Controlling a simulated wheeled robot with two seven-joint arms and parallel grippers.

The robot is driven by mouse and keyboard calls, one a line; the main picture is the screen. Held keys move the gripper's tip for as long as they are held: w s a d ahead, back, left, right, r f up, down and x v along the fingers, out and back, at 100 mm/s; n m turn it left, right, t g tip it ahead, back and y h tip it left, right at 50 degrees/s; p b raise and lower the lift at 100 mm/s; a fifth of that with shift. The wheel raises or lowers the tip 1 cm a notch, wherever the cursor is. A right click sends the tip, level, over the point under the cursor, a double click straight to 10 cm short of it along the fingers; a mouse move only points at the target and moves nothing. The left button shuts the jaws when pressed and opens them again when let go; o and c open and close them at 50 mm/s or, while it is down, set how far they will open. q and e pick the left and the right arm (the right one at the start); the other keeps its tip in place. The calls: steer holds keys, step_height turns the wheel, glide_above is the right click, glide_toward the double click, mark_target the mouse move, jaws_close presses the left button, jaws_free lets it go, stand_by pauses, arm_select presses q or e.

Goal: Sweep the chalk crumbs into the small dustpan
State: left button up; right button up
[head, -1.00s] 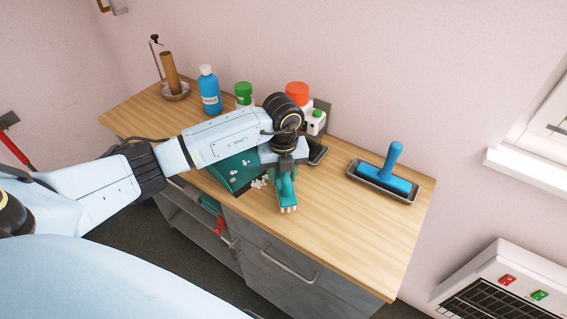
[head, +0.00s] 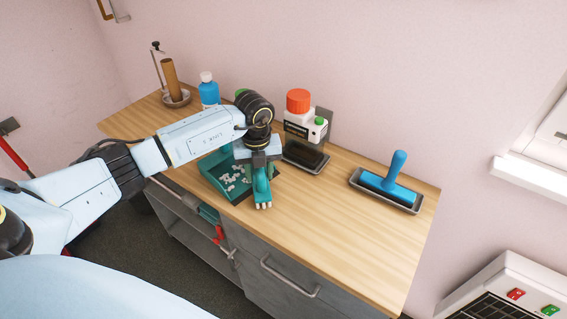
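The small teal dustpan (head: 213,164) lies on the wooden worktop, left of my gripper. White chalk crumbs (head: 229,180) are spread over its floor, several of them close to the brush. My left gripper (head: 259,167) points down and is shut on a teal hand brush (head: 262,185) with pale bristle tufts at its near end. The brush is at the dustpan's right edge, beside the dark lip. My forearm and wrist hide the back of the dustpan and part of the brush. My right gripper is not in view.
Behind stand a blue bottle (head: 208,90), a dispenser with an orange cap (head: 299,118) over a dark tray, and a brown roll (head: 170,78) in a dish. A blue-handled roller-like tool (head: 389,180) sits in a grey tray at right. The worktop's front right (head: 345,225) is clear.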

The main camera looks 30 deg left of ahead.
arm_select(q)
steer(key=shift+r+p, duration=2.35)
steer(key=shift+r, duration=1.15)
steer(key=shift+w, duration=0.1)
